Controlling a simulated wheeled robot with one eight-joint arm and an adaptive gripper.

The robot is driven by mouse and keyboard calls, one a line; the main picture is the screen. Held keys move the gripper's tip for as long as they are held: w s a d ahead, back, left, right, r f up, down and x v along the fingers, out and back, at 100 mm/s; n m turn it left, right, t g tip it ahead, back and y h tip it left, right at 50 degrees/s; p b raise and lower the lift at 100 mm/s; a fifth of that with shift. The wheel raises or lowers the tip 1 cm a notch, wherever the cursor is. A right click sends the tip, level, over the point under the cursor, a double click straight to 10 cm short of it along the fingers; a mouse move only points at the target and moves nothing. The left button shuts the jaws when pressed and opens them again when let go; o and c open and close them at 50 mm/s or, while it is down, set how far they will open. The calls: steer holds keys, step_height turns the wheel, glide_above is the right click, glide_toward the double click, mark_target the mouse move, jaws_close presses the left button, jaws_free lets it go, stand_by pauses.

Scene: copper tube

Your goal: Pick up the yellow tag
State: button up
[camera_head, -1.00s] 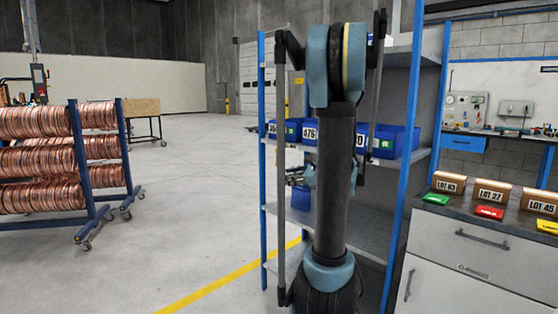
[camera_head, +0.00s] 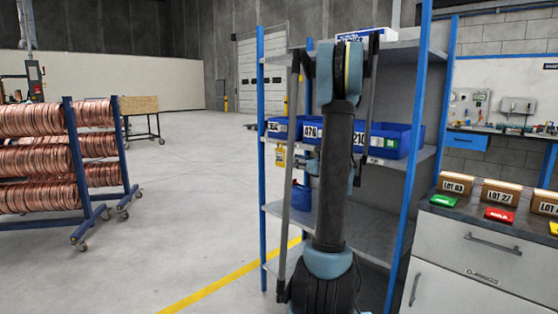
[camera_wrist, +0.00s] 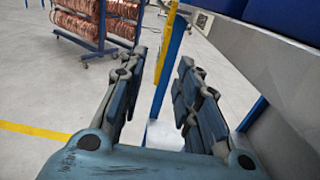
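A small yellow tag (camera_head: 280,157) hangs at the left front of the blue-posted shelf rack, just below the blue bins in the head view. In the wrist view a narrow yellow strip (camera_wrist: 167,42), apparently the tag seen edge-on, shows between and beyond my fingertips, beside a blue post (camera_wrist: 166,85). My gripper (camera_wrist: 155,80) is open, with a clear gap between its fingers and nothing held. In the head view my gripper (camera_head: 307,163) is partly hidden by my arm, to the right of the tag. Whether the tag touches a finger cannot be told.
The shelf rack (camera_head: 420,110) holds blue bins (camera_head: 395,140) on its middle shelf. A workbench (camera_head: 480,245) with boxes and coloured tags, one partly visible and yellow, stands at right. Copper coil racks (camera_head: 40,155) stand at left. The floor between is open.

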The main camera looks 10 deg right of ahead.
mark_target(280, 156)
steer(key=shift+d+x, duration=0.2)
steer(key=shift+x, duration=5.4)
steer(key=shift+w+r, duration=0.1)
steer(key=shift+c, duration=0.6)
jaws_close()
